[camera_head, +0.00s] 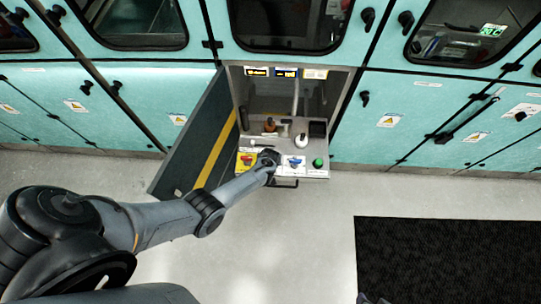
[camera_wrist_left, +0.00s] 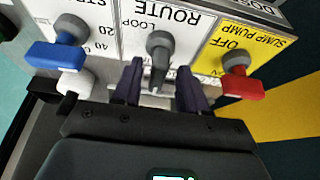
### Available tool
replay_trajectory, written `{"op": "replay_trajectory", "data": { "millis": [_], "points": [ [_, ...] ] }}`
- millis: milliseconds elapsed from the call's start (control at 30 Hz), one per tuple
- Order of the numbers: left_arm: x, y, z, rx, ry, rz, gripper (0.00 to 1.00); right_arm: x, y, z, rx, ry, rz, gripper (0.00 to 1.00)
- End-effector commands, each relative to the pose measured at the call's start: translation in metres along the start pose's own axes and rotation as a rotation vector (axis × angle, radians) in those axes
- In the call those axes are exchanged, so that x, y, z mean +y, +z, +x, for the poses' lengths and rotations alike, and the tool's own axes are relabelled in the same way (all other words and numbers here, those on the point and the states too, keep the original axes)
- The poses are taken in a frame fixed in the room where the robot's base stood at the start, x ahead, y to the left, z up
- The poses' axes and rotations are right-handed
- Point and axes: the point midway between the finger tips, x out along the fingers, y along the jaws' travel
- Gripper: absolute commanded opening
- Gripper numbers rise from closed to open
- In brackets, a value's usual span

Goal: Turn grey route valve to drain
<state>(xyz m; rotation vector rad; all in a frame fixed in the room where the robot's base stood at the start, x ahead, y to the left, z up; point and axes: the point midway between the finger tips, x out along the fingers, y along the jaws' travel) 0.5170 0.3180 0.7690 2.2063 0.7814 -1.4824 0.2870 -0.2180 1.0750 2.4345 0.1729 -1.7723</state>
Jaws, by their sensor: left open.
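The grey route valve (camera_wrist_left: 160,45) sits on a white panel marked ROUTE and LOOP, in the middle of the left wrist view. Its handle points down the picture, toward my gripper's body. My left gripper (camera_wrist_left: 159,88) is open, with one dark finger on each side of the handle's end. I cannot tell whether either finger touches it. In the head view my left gripper (camera_head: 269,158) is over the control panel and hides the grey valve.
A red sump pump valve (camera_wrist_left: 238,80) and a blue valve (camera_wrist_left: 62,50) flank the grey one closely. A green button (camera_head: 318,163) is at the panel's right. An open door (camera_head: 200,130) stands left of the bay. Floor in front is clear, with a black mat (camera_head: 450,260).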

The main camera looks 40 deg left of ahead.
Motion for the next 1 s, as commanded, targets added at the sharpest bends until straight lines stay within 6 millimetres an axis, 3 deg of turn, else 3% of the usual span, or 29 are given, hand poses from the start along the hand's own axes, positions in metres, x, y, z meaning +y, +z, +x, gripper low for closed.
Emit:
{"op": "replay_trajectory", "data": {
  "millis": [267,800,1000],
  "points": [
    [0.001,-0.002,-0.011,0.003,0.002,0.001,0.43,0.0,-0.002,-0.007,0.0,0.0,0.0,0.43],
    [0.0,-0.001,-0.087,0.002,0.002,-0.001,0.43,0.001,-0.012,-0.038,0.0,0.0,0.0,0.43],
    [0.0,0.0,-0.104,0.001,0.001,0.001,0.43,0.001,-0.013,-0.041,0.0,0.0,0.0,0.43]
  ]
}}
